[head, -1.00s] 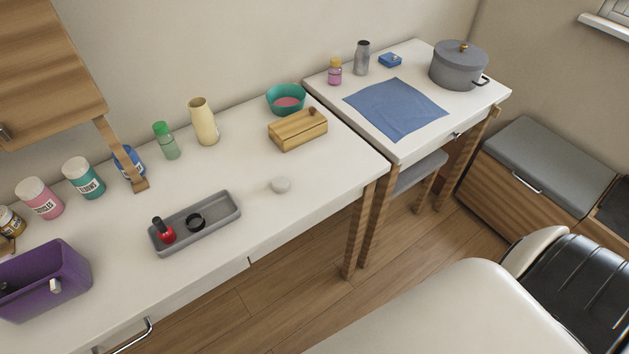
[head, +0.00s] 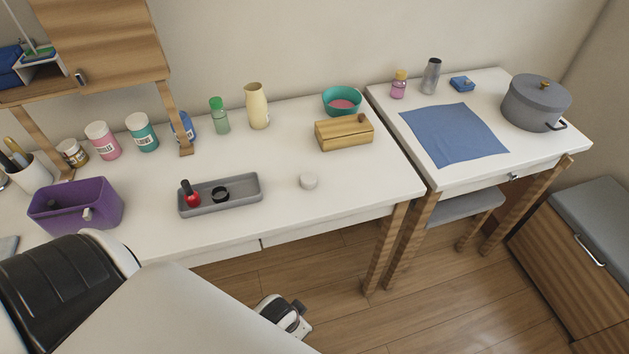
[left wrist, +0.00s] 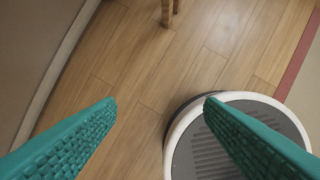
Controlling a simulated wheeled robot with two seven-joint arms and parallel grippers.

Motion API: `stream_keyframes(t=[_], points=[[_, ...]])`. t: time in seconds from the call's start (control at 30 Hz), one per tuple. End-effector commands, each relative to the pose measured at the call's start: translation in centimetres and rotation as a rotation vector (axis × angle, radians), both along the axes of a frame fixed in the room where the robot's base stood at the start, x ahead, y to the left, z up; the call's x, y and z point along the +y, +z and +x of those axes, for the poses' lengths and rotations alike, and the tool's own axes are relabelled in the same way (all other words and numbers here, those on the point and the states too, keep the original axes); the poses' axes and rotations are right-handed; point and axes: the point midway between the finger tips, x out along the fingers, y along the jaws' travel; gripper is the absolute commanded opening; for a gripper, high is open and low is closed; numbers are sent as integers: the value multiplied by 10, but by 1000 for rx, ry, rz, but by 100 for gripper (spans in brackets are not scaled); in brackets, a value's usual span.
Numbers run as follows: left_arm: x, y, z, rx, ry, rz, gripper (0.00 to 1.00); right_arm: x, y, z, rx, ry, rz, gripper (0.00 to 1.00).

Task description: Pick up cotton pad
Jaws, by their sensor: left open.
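The cotton pad (head: 309,181) appears as a small, thick white disc lying flat on the white counter in the head view. It is right of the grey tray and in front of the wooden box, with bare counter around it. My left gripper (left wrist: 160,108) shows in the left wrist view as two teal ribbed fingers spread apart with nothing between them. It points down over wooden floor, away from the counter top. The pad is not in the left wrist view. I cannot make out my right gripper in either view.
The grey tray (head: 232,202) holds a red bottle (head: 190,197) and a black ring. A purple bin (head: 77,205) stands left of it. A wooden box (head: 343,134), teal bowl (head: 342,102) and several bottles stand behind. A second table bears a blue cloth (head: 455,134) and pot (head: 536,103).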

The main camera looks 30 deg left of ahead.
Motion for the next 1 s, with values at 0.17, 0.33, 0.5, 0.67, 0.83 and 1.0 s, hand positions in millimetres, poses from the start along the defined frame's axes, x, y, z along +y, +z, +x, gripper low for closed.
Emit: stream_keyframes(t=[0.17,0.33,0.5,0.67,0.83,1.0], points=[[-1,66,15,-43,7,2,62,4,-1,6,-10,-1,5,29],[0,117,18,-74,13,2,62,4,-2,6,-9,0,5,29],[6,174,46,-218,19,36,62,0,-4,4,-7,2,0,29],[12,213,105,-479,5,101,62,-3,-4,1,-2,3,-4,29],[9,257,161,-755,-47,150,62,-4,-4,0,0,4,-5,29],[-9,327,218,-1119,-182,197,62,-4,-4,0,0,4,-5,29]])
